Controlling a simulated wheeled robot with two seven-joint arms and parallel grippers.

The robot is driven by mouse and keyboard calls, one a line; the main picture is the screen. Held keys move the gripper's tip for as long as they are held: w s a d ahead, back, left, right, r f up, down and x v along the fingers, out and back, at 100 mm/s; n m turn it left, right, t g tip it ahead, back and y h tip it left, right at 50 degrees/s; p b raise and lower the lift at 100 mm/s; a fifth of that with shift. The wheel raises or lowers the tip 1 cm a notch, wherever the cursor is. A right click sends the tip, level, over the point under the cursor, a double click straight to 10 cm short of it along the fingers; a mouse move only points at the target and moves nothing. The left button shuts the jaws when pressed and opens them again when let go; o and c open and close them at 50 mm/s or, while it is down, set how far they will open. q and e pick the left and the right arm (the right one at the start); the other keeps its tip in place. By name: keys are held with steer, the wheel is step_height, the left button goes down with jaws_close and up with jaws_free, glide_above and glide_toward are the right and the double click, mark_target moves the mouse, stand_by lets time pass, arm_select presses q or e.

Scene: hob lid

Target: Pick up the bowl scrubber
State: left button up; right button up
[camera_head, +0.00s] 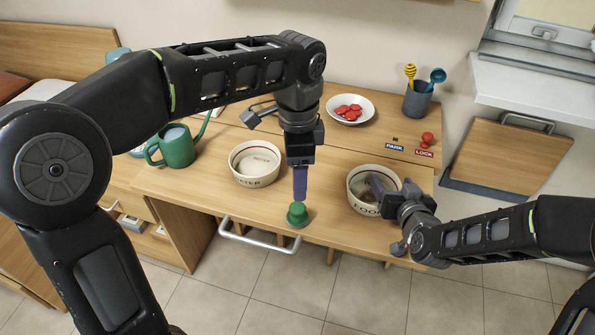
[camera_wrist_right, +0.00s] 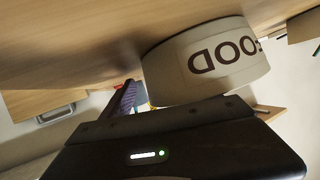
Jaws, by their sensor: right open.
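A green knob-shaped thing, which looks like the bowl scrubber (camera_head: 297,215), is at the front edge of the wooden counter in the head view. My left gripper (camera_head: 299,198) points straight down at it, its purple fingers meeting its top. The fingers are seen edge-on, so I cannot tell whether they grip it. My right gripper (camera_head: 380,188) is open at the FOOD bowl (camera_head: 362,206), with a purple finger over the bowl's inside. The right wrist view shows the FOOD bowl (camera_wrist_right: 205,65) close beside a purple finger (camera_wrist_right: 124,98).
A WATER bowl (camera_head: 255,178) stands left of the green thing. A green watering can (camera_head: 178,147), a plate with red pieces (camera_head: 350,117) and a grey utensil cup (camera_head: 417,103) stand farther back. A red knob (camera_head: 427,140) sits by the LOCK label. A metal handle (camera_head: 260,242) runs along the front.

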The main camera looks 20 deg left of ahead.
mark_target(297, 207)
arm_select(q)
steer(key=shift+w+r, duration=0.2)
steer(key=shift+r, duration=0.1)
steer(key=shift+c, duration=0.6)
steer(key=shift+f, duration=0.1)
step_height(297, 207, down, 7)
steer(key=shift+r, duration=0.2)
steer(key=shift+s+f, duration=0.15)
steer(key=shift+f, duration=1.15)
steer(key=shift+s+f, duration=0.1)
steer(key=shift+f, duration=1.2)
